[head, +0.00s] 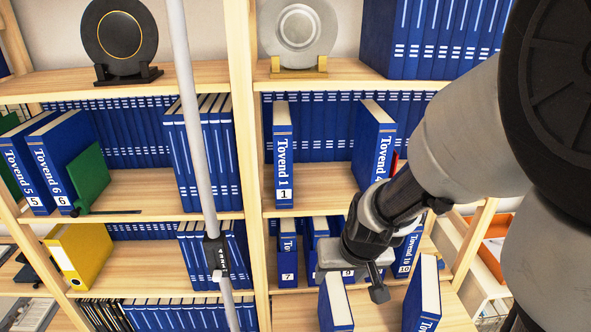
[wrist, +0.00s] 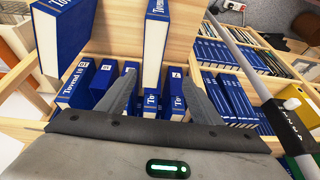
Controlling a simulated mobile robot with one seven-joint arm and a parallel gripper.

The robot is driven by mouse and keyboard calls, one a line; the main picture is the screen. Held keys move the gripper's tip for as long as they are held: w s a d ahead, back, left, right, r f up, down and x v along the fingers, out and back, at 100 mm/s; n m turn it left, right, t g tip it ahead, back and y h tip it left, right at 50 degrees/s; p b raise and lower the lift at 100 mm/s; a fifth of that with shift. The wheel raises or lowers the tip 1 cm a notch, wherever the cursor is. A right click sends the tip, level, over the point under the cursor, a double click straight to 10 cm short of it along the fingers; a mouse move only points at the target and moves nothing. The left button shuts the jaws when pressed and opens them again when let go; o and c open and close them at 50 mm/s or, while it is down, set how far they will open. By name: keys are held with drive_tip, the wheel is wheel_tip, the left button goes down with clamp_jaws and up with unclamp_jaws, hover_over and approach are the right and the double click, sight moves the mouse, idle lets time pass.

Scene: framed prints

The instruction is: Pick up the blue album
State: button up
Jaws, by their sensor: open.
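Many blue albums with white "Tovend" lettering fill the shelves; I cannot tell which single one the task names. Tovend 1 (head: 283,155) stands upright on the middle shelf, with Tovend 4 (head: 373,145) to its right. My gripper (head: 355,274) is open and empty in front of the lower row, which holds album 7 (head: 287,252) and album 10 (head: 407,254) and is partly hidden by the gripper. The wrist view looks inverted: open fingers (wrist: 162,98) spread before that row, with album 7 (wrist: 177,88) near the right finger. Two nearer albums (head: 335,304) (head: 424,293) stand below the gripper.
A grey pole (head: 193,120) crosses before the left bay. Yellow (head: 81,256) and green (head: 88,178) albums stand at the left. Decorative plates (head: 119,36) (head: 298,34) sit on top. Bare wood (head: 325,182) lies between Tovend 1 and Tovend 4.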

sight(336, 290)
drive_tip(key=shift+h, duration=0.3)
drive_tip(key=shift+d+x, duration=0.2)
drive_tip(key=shift+x, duration=0.75)
drive_tip(key=shift+d+x, duration=0.2)
drive_tip(key=shift+x, duration=0.8)
drive_tip(key=shift+d+x, duration=0.2)
drive_tip(key=shift+x, duration=0.75)
drive_tip(key=b+x, duration=0.2)
drive_tip(key=x, duration=0.6)
drive_tip(key=shift+a+f, duration=0.1)
drive_tip(key=shift+b+x, duration=0.45)
drive_tip(key=shift+x, duration=2.05)
drive_tip(key=shift+s+f+b, duration=0.15)
drive_tip(key=shift+f+b, duration=0.15)
drive_tip(key=shift+b, duration=0.05)
clamp_jaws()
